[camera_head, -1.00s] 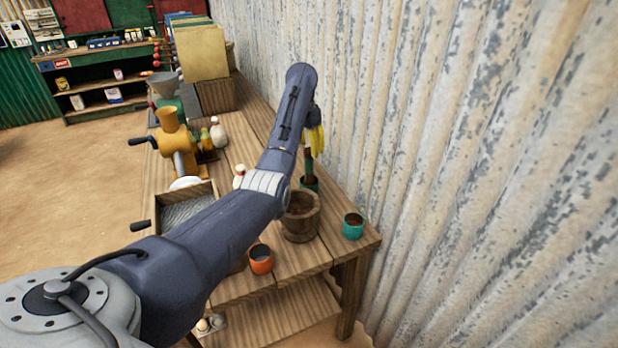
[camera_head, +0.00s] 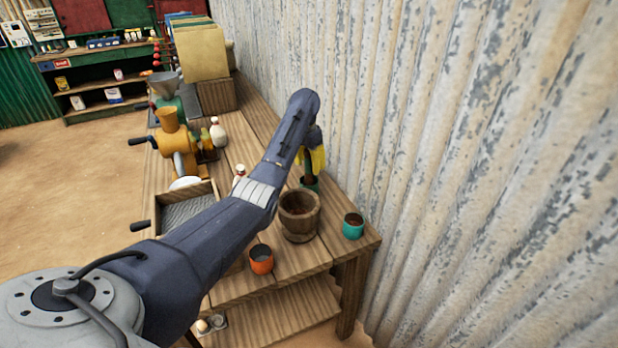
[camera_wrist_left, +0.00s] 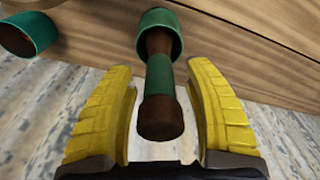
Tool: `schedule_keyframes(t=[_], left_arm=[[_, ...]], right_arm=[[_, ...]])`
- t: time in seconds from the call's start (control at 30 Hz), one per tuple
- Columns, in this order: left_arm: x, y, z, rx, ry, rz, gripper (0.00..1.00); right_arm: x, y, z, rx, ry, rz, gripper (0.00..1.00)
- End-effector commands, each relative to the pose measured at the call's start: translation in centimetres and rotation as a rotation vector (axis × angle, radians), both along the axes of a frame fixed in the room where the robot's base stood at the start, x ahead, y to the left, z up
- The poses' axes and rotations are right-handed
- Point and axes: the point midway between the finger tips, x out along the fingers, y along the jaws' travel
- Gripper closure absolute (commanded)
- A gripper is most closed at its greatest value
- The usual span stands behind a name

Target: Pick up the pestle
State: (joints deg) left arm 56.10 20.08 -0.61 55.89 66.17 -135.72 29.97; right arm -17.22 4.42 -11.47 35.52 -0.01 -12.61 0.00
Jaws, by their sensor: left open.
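The pestle (camera_wrist_left: 160,80) is brown wood with a green band. It stands in a small green cup (camera_wrist_left: 157,18) in the left wrist view. In the head view its lower part (camera_head: 308,179) shows in the cup (camera_head: 313,187), behind the wooden mortar (camera_head: 299,225). My left gripper (camera_head: 315,158) points down over it. In the wrist view the yellow fingers of my left gripper (camera_wrist_left: 158,72) are open, one on each side of the pestle's banded shaft, with visible gaps. My forearm hides part of the bench. My right gripper is not in view.
A teal cup with brown contents (camera_head: 353,228) stands right of the mortar. An orange cup (camera_head: 261,261) stands in front. A sand-grey tray (camera_head: 186,212), a yellow grinder (camera_head: 172,135) and a white bottle (camera_head: 218,132) stand farther left. The corrugated wall (camera_head: 440,170) rises close along the right.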

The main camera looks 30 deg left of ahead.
Motion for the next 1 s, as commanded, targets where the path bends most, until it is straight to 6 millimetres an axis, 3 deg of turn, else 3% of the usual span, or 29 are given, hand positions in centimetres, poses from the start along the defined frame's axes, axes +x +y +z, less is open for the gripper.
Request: schedule_keyframes(t=[0.27,0.7,1.0], left_arm=[[0.00,0.01,-0.10,0.000,0.000,0.000,0.47],[0.01,-0.01,-0.09,0.000,0.000,0.000,0.98],[0.02,0.00,-0.04,0.000,-0.001,0.000,1.00]], right_arm=[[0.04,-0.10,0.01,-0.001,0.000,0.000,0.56],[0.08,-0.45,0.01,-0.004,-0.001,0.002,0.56],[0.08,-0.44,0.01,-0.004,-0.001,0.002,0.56]])
